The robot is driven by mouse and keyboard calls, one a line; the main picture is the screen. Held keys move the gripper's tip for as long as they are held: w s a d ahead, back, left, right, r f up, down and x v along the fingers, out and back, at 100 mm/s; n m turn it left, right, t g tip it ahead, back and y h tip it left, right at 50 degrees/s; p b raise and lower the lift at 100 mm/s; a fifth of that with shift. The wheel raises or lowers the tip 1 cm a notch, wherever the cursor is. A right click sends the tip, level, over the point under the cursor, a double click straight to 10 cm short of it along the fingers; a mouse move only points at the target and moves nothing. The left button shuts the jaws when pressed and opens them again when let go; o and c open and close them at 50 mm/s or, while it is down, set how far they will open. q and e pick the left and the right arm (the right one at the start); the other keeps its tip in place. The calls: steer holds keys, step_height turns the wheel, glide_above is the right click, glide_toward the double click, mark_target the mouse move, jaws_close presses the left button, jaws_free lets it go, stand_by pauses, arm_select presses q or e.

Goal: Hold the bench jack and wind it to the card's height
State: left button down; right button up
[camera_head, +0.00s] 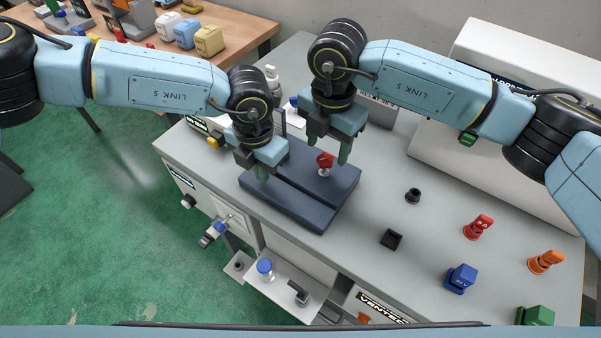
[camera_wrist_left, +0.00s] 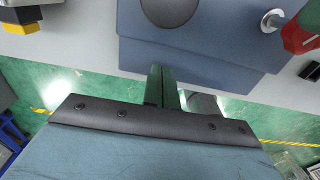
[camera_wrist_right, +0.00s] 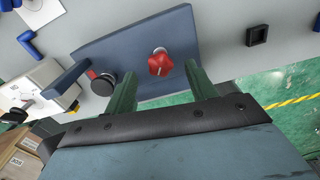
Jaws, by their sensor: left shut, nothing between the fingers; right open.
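The bench jack (camera_head: 312,200) is a low, dark blue-grey block on the grey bench. A red star-shaped knob (camera_head: 325,160) on a silver stem stands at its right part; it also shows in the right wrist view (camera_wrist_right: 160,65). My left gripper (camera_head: 262,172) is shut and empty above the jack's left end. The card cannot be clearly made out.
Red (camera_head: 478,227), orange (camera_head: 545,262), blue (camera_head: 461,278) and green (camera_head: 535,316) pieces stand at the right. A black square holder (camera_head: 391,239) is nearer. A white housing (camera_head: 480,150) rises behind.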

arm_select(q)
steer(key=shift+f+b, duration=0.75)
steer(key=shift+f, duration=0.1)
arm_select(e)
steer(key=shift+f, duration=0.75)
arm_select(q)
steer(key=shift+s+f, duration=0.2)
steer(key=shift+f, duration=0.05)
arm_select(e)
steer(key=shift+s, duration=0.1)
